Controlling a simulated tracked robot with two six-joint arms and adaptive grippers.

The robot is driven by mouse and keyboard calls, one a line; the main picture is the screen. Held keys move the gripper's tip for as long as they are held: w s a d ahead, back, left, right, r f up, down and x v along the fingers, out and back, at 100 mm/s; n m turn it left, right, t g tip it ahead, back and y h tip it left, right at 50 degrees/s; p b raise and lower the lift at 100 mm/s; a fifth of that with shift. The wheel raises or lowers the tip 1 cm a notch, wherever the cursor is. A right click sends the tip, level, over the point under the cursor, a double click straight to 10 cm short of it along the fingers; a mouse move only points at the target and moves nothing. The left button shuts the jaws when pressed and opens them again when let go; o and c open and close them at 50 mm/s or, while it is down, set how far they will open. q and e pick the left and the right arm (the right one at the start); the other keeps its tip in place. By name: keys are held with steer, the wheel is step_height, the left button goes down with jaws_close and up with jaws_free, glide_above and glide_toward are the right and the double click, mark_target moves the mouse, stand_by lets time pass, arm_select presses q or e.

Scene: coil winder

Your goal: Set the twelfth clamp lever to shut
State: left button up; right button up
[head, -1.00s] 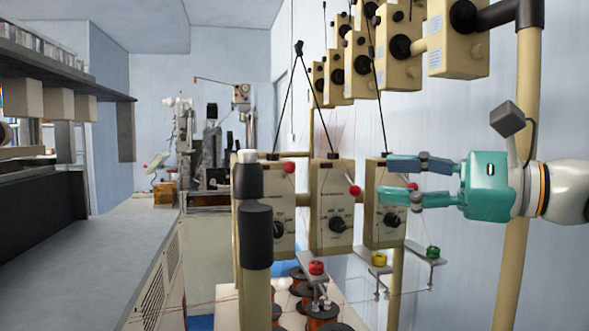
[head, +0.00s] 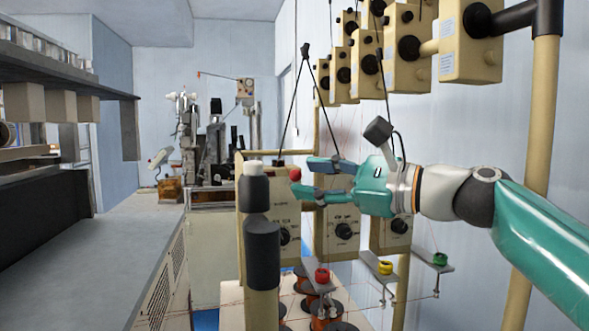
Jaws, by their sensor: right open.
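Beige winder boxes with black dials stand in a lower row: a left box (head: 285,218), a middle box (head: 340,240) and a right box (head: 394,234). A red ball-ended lever (head: 295,174) shows at the left box. My right gripper (head: 306,177) is open in front of the upper part of the middle box, its fingertips pointing left, close to that red ball. Whether they touch it cannot be told. The levers of the middle and right boxes are hidden behind my gripper. Which lever is the twelfth cannot be told. My left gripper is out of view.
An upper row of beige boxes (head: 470,50) hangs at the top right. Small brackets with red, yellow (head: 385,267) and green caps stick out below. Copper spools (head: 323,310) sit underneath.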

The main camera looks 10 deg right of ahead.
mark_target(295, 173)
steer(key=shift+p+x, duration=0.35)
steer(key=shift+x, duration=1.5)
jaws_close()
